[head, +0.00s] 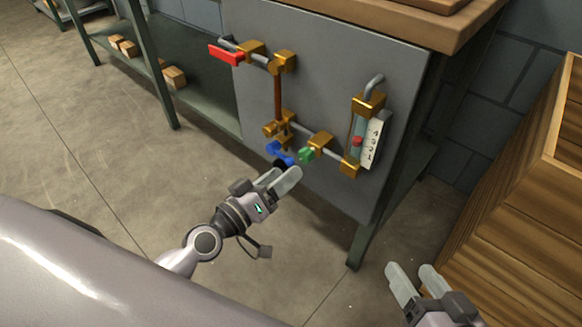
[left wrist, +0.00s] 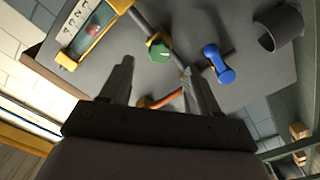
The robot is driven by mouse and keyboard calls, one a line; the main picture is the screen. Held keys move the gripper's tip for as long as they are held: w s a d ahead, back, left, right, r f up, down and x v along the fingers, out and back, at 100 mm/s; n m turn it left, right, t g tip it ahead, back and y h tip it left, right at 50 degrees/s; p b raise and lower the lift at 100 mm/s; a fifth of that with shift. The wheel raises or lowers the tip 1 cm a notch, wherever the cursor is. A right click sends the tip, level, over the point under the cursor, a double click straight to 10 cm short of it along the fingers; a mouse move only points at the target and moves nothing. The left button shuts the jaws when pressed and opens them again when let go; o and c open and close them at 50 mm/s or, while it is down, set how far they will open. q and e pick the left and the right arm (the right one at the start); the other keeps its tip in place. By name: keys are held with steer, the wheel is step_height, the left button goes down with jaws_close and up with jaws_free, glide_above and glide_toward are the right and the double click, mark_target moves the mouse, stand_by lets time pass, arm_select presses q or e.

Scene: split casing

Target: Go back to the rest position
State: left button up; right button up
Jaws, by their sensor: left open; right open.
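My left gripper (head: 281,182) is open and empty in the head view, just below and in front of the blue handle (head: 281,153) and the green knob (head: 314,145) on the grey panel (head: 330,60). In the left wrist view its two fingers (left wrist: 153,82) stand apart with nothing between them. The green knob (left wrist: 159,50) and the blue handle (left wrist: 218,64) show beyond the fingertips there. My right gripper (head: 413,281) is open and empty at the lower right of the head view, away from the panel.
A red handle (head: 227,54) and brass pipe fittings (head: 285,62) stick out from the panel. A gauge with a numbered scale (head: 371,144) is at its right. A wooden crate (head: 520,215) stands close to my right gripper. The floor at left (head: 100,160) is clear.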

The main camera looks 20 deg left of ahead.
arm_select(q)
steer(key=shift+s+a, duration=0.15)
steer(key=shift+s, duration=0.35)
steer(key=s+d+m+g+h, duration=0.2)
steer(key=s+d+m+g, duration=0.35)
steer(key=s+d, duration=0.45)
steer(key=s+a+r+y+p, duration=0.2)
steer(key=a+r+p, duration=0.3)
steer(key=p, duration=1.1)
steer(key=s+a+r+g+y+p, duration=0.1)
steer(key=s+a+r+y+p, duration=0.2)
steer(key=a+r+p, duration=0.3)
step_height(320, 180, up, 4)
steer(key=m+y+p, duration=0.1)
steer(key=p, duration=0.9)
steer(key=shift+a+r, duration=0.2)
steer(key=shift+r, duration=0.05)
arm_select(e)
steer(key=s+d+r+h, duration=0.2)
steer(key=d+r, duration=0.3)
steer(key=r, duration=0.2)
steer(key=s+d+r+g+h, duration=0.1)
steer(key=s+d+r+h, duration=0.2)
steer(key=d+r, duration=0.3)
step_height(320, 180, up, 3)
steer(key=shift+f, duration=0.2)
